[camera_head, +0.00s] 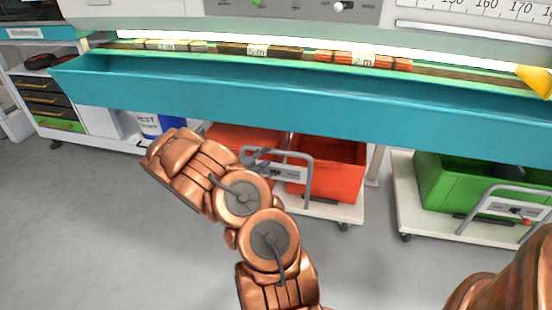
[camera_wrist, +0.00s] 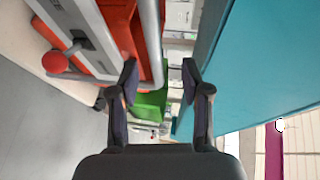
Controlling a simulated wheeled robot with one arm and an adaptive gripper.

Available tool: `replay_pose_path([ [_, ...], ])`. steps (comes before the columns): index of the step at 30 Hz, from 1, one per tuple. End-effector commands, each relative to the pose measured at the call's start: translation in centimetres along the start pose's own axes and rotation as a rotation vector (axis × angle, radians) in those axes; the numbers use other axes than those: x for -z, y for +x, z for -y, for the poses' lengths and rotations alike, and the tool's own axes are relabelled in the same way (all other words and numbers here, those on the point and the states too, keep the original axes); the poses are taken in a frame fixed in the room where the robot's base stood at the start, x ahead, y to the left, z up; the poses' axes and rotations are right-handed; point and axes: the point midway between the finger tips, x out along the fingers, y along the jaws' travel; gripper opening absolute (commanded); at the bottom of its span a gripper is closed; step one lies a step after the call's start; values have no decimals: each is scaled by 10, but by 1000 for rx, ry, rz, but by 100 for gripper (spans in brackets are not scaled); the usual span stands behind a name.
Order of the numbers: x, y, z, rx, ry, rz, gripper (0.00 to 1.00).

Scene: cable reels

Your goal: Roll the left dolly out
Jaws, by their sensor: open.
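The left dolly (camera_head: 325,209) is a low white platform on casters under the teal bench, carrying red crates (camera_head: 335,170). Its grey loop handle (camera_head: 308,180) stands at the front, with a grey latch plate (camera_head: 291,173). My gripper (camera_head: 262,158) is at the upper left of this handle. In the wrist view my gripper (camera_wrist: 159,68) is open, and the handle bar (camera_wrist: 152,45) shows between the fingertips, nearer the left one. I cannot tell whether it touches. A red knob (camera_wrist: 55,62) shows to the left. My arm hides part of the dolly's left side.
The teal trough (camera_head: 300,108) of the bench overhangs the dolly just above my gripper. A second dolly (camera_head: 415,215) with a green crate (camera_head: 450,185) stands to the right. A drawer cabinet (camera_head: 50,100) is at the left. The grey floor in front is clear.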

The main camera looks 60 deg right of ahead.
Motion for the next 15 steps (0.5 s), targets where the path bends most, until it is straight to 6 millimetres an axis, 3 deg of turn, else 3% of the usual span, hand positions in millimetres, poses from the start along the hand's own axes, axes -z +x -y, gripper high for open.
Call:
replay_pose_path([
  [5, -3, 8, -11, -6, -31, 12, 47],
  [15, -3, 52, -11, -5, -27, 9, 47],
])
